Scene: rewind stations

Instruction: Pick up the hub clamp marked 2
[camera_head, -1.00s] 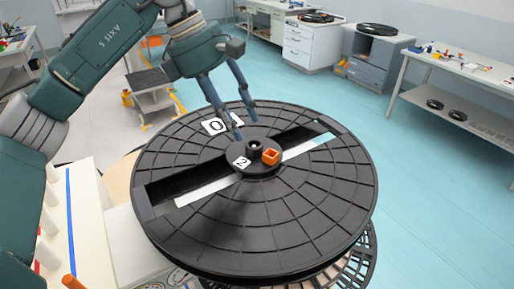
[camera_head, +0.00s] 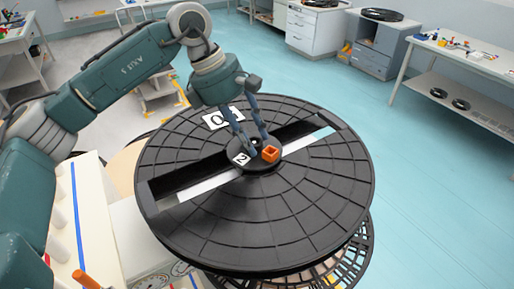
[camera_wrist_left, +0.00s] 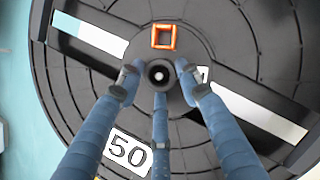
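The hub clamp marked 2 (camera_head: 267,166) is a round black disc with a central knob, a white "2" label and an orange square piece. It sits at the centre of a large black reel (camera_head: 285,215). My left gripper (camera_head: 257,145) is over it, pointing down. In the left wrist view, its fingers (camera_wrist_left: 158,80) stand spread around the clamp's round knob (camera_wrist_left: 160,74), with small gaps seeming to show on both sides. One finger mostly covers the "2" label there. The orange square (camera_wrist_left: 164,37) lies beyond the fingers. My right gripper is not in view.
The reel carries a white label, readable as "50" in the wrist view (camera_wrist_left: 128,152). A pale bench (camera_head: 90,225) with white pegs and an orange peg stands at the left. Cabinets (camera_head: 370,55) and a workbench (camera_head: 465,60) stand behind, with clear blue floor (camera_head: 440,190) at right.

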